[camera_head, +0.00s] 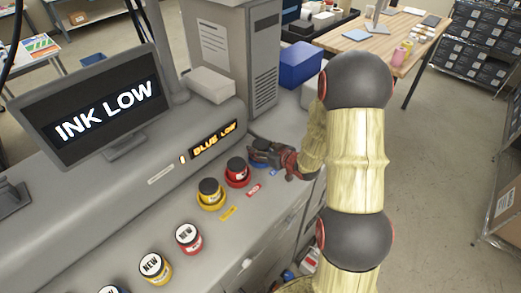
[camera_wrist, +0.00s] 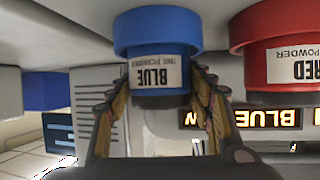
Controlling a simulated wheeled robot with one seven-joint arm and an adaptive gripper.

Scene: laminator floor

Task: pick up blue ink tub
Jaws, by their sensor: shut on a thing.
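The blue ink tub (camera_wrist: 157,72) has a blue lower part, a white "BLUE" label and a dark lid, and appears upside down in the wrist view. In the head view the blue ink tub (camera_head: 259,146) is partly hidden by my gripper (camera_head: 270,156), at the far end of the row of tubs on the grey machine. My gripper (camera_wrist: 162,82) is shut on the blue ink tub, with one finger on each side of it. The tub looks upright, at the blue ring on the ledge. I cannot tell whether it is lifted.
The red tub (camera_head: 237,170) stands close beside it, and the yellow tub (camera_head: 211,191) is farther along. "NEW" tubs in red (camera_head: 189,237) and yellow (camera_head: 155,267) stand nearer on the counter. A display (camera_head: 214,139) reads "BLUE LOW", and the monitor (camera_head: 95,108) reads "INK LOW".

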